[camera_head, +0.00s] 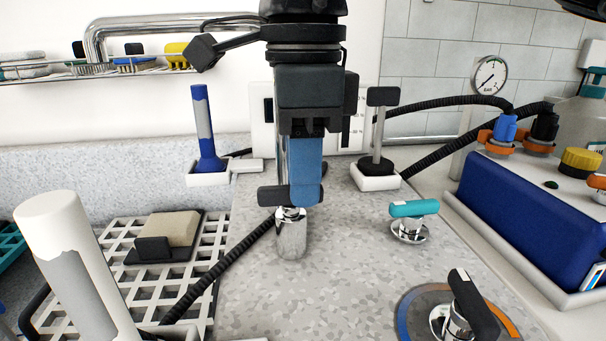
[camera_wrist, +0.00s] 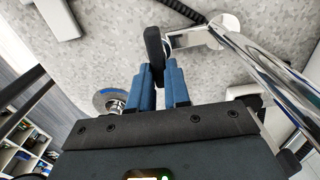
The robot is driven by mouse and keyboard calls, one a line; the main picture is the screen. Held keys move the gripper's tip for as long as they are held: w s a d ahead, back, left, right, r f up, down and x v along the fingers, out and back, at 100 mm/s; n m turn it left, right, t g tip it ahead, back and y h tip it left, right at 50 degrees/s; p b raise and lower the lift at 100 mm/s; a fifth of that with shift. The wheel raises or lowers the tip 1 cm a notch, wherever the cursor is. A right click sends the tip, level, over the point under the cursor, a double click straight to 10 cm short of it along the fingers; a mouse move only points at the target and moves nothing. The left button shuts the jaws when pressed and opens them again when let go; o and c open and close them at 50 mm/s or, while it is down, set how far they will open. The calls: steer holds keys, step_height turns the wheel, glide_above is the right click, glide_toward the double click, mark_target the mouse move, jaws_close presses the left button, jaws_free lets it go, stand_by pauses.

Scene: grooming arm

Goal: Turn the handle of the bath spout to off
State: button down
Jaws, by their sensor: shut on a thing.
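The bath spout is a chrome post (camera_head: 291,238) on the grey speckled counter, with a chrome pipe (camera_head: 150,22) that appears to rise behind my gripper and arch to the left. Its black handle (camera_head: 270,196) sticks out to the left near the top of the post. My gripper (camera_head: 306,195) points down at the post, and its blue fingers are shut on the handle. In the wrist view the black handle (camera_wrist: 153,46) lies at the tips of my gripper (camera_wrist: 160,78), beside the chrome post (camera_wrist: 203,36). The fingers hide part of the handle.
A teal-handled valve (camera_head: 412,212) and a black-handled valve (camera_head: 465,306) on a blue-orange dial stand to the right. A blue brush (camera_head: 204,130) and a black-topped tool (camera_head: 378,125) stand behind. A white grid tray (camera_head: 110,265) is at left, a blue box (camera_head: 530,208) at right.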

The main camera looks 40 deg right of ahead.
steer(key=c, duration=1.1)
jaws_free()
steer(key=shift+r+p, duration=0.55)
steer(key=shift+r, duration=3.35)
